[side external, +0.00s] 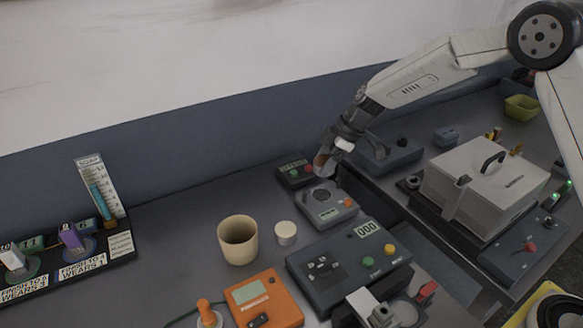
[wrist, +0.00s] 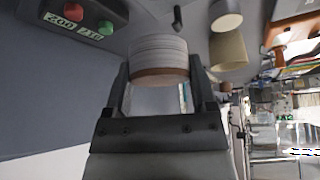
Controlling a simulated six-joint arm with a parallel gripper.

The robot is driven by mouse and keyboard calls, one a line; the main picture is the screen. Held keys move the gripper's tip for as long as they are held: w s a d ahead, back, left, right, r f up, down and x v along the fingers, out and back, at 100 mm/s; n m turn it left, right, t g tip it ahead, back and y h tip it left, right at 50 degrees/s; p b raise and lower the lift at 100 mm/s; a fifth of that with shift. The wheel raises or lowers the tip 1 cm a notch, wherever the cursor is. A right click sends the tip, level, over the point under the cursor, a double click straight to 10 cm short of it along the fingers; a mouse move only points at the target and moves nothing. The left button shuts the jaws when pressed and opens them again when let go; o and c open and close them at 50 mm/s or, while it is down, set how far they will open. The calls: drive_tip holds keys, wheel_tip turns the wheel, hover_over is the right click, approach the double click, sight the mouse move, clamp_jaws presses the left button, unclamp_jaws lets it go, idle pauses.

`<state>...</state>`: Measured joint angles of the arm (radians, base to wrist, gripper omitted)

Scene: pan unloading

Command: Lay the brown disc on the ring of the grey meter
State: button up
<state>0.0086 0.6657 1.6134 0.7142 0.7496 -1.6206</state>
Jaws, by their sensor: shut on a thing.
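The grey meter (side external: 335,215) stands on the bench in the side view, with a round ring (side external: 322,197) on its top and an orange button at its right. My gripper (side external: 325,161) is just above and behind the meter, shut on the brown disc (side external: 320,160). In the wrist view my gripper (wrist: 160,88) has a finger at each side of the disc (wrist: 160,76). There it shows as a brown band under a pale grey ribbed body. The disc appears apart from the ring. I cannot make out the ring in the wrist view.
A dark box with red and green buttons (side external: 296,173) stands close behind the meter. A beige cup (side external: 238,240) and a white puck (side external: 286,233) stand to the left. A larger grey device (side external: 345,270) is in front. The bench at left centre is clear.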

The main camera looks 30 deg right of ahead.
sight(315, 195)
drive_tip(key=shift+f, duration=3.2)
drive_tip(key=shift+f, duration=0.65)
drive_tip(key=o, duration=1.3)
drive_tip(key=shift+v, duration=3.9)
drive_tip(key=shift+s, duration=0.1)
